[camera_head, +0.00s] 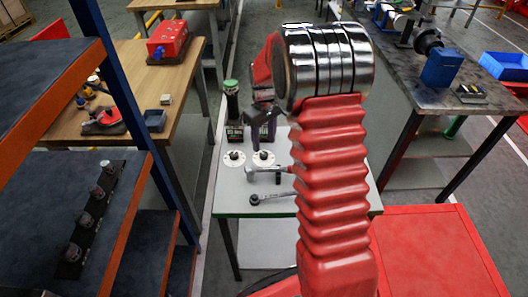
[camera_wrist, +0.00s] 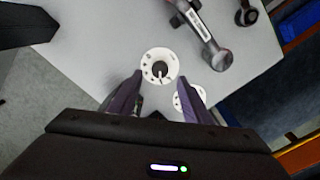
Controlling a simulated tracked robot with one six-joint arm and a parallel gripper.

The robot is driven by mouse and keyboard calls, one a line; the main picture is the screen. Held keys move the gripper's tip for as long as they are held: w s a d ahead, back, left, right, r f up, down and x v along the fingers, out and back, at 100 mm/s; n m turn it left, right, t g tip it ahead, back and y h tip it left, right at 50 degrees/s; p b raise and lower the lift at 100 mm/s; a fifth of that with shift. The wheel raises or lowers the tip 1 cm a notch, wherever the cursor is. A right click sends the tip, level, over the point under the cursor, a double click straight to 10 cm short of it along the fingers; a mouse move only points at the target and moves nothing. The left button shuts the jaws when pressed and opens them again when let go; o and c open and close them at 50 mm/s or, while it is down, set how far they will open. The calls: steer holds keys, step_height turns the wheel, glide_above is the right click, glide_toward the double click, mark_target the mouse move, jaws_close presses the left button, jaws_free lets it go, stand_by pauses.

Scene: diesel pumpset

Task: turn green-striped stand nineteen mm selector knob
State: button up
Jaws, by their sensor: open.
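The green-edged stand (camera_head: 285,211) has a pale grey top. Two round white dials with dark knobs sit on it, a left dial (camera_head: 234,158) and a right dial (camera_head: 263,158). No size marking is readable, so I cannot tell which is nineteen mm. My gripper (camera_head: 262,138) is open, with purple fingers above the stand near the right dial. In the wrist view, one dial with its knob (camera_wrist: 160,70) shows between and beyond the fingertips of my gripper (camera_wrist: 162,82). The other dial (camera_wrist: 186,97) is partly hidden by the right finger.
A green-topped dark cylinder (camera_head: 231,100) stands behind the left dial. A blue-posted shelf (camera_head: 108,60) stands left; a workbench (camera_head: 440,95) stands right.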

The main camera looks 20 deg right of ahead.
mark_target(264, 154)
step_height(264, 154, down, 6)
steer(key=shift+f, duration=0.1)
steer(key=shift+c, duration=0.2)
steer(key=c, duration=1)
steer(key=shift+m, duration=3.4)
